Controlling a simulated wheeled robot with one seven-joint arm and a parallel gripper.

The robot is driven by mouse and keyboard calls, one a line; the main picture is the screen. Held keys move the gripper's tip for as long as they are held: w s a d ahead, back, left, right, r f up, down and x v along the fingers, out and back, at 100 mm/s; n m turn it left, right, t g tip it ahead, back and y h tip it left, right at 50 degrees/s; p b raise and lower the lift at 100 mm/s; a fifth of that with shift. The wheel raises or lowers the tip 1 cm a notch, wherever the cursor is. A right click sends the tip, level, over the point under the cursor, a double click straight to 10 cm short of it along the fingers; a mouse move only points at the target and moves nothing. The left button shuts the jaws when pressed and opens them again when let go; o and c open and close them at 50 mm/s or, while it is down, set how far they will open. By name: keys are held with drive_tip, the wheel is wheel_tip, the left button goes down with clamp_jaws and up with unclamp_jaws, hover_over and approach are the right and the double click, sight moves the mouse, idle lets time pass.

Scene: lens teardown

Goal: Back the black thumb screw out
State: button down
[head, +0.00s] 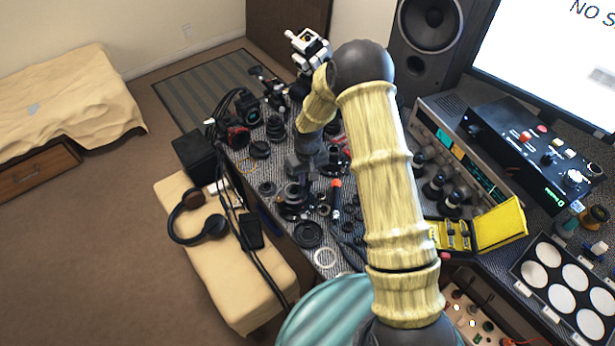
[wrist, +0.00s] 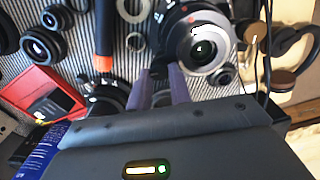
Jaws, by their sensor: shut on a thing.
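A silver-and-black lens (wrist: 197,45) stands at the top right of centre in the wrist view, its round face turned toward the camera. My gripper (wrist: 161,78) is at the lens's lower left edge, its fingers close together. A small dark piece, apparently the black thumb screw (wrist: 157,72), sits at the fingertips and is mostly hidden by them. In the head view my gripper (head: 296,180) reaches down over the lens parts on the workbench; the thumb screw cannot be made out there.
Loose rings and lens parts crowd the bench, including a black ring (head: 308,234) and a pale ring (head: 325,258). An orange-and-black tool (wrist: 103,45) lies left of the lens. A red box (wrist: 40,95) is farther left. Headphones (head: 198,218) rest on the padded bench.

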drive_tip(key=shift+n, duration=1.7)
drive_tip(key=c, duration=1.3)
unclamp_jaws()
drive_tip(key=shift+o, duration=0.2)
drive_tip(key=shift+s+a, duration=0.1)
drive_tip(key=shift+r+p, duration=2.8)
drive_tip(key=shift+r, duration=1.25)
